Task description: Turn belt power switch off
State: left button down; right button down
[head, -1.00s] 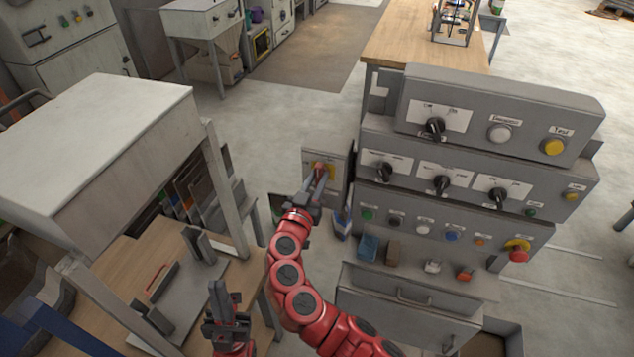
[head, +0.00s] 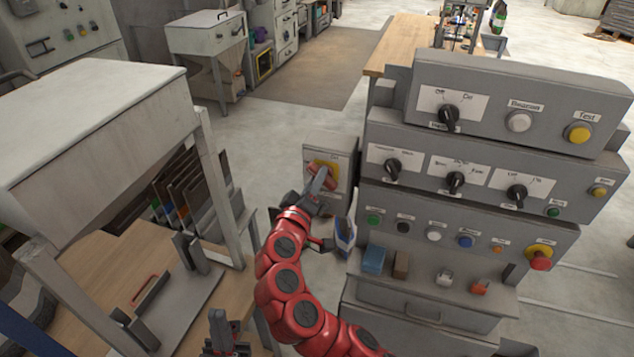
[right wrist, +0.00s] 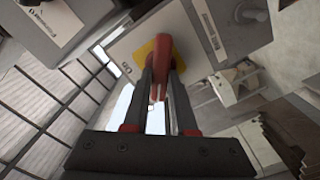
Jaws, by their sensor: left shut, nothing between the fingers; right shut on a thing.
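The belt power switch is a red rotary handle (head: 322,178) on a yellow plate, set on a grey box (head: 343,158) at the left side of the control console. The right wrist view shows the red handle (right wrist: 160,72) between the two dark fingers. My right gripper (head: 318,184) is shut on this handle and partly hides it in the head view. My left gripper (head: 221,325) is shut and empty, low in the head view by the wooden table.
The grey console (head: 470,190) with several knobs and buttons stands right of the switch. A wooden table (head: 100,265) with a grey hopper-like box (head: 90,110) stands left.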

jog(key=shift+f+n+p, duration=0.1)
jog(key=shift+n+p, duration=0.45)
jog(key=shift+n, duration=3.15)
jog(key=c, duration=0.7)
grip_release()
jog(key=shift+c, duration=0.2)
jog(key=shift+f, duration=0.1)
jog(key=shift+w+f, duration=0.1)
jog(key=shift+w, duration=0.05)
